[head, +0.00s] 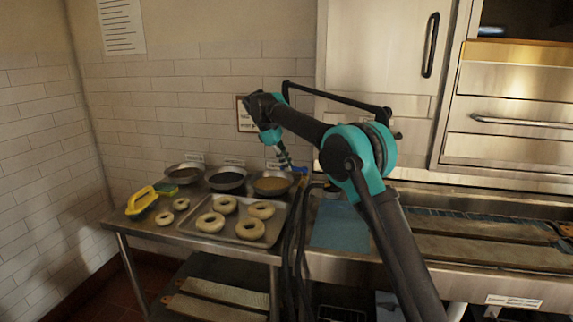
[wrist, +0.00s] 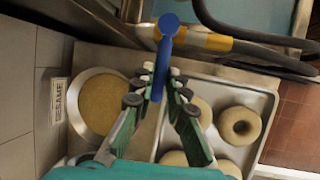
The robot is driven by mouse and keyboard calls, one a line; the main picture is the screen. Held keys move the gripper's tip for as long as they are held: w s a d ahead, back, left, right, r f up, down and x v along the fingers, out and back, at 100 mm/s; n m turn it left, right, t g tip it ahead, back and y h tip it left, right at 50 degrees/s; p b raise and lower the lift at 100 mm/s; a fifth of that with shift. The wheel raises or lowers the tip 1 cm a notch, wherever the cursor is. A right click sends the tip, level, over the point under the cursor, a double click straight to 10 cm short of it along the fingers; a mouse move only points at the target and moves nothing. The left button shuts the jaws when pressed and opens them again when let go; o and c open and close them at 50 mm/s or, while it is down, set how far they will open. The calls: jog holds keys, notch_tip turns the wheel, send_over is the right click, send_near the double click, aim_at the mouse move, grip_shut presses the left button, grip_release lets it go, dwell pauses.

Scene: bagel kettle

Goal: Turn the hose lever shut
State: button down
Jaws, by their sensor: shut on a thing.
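The blue hose lever (wrist: 165,48) has a round end and stands between my fingers in the wrist view. My gripper (wrist: 161,80) is shut on the lever's lower part, with a dark-tipped finger on each side. The dark hose (wrist: 240,45) with a yellow band (wrist: 205,40) runs just right of the lever in the wrist view. Whether the lever is at its shut position cannot be told.
A sesame bowl (wrist: 97,102) lies left of my gripper. A tray (head: 268,237) of bagels (head: 250,228) sits on the steel table, with two more bowls behind. A blue mat (head: 341,228) lies right of the hanging hoses.

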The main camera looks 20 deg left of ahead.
jog(key=c, duration=1.5)
grip_release()
jog(key=v, duration=0.7)
jog(key=shift+r, duration=0.2)
jog(key=shift+a, duration=0.15)
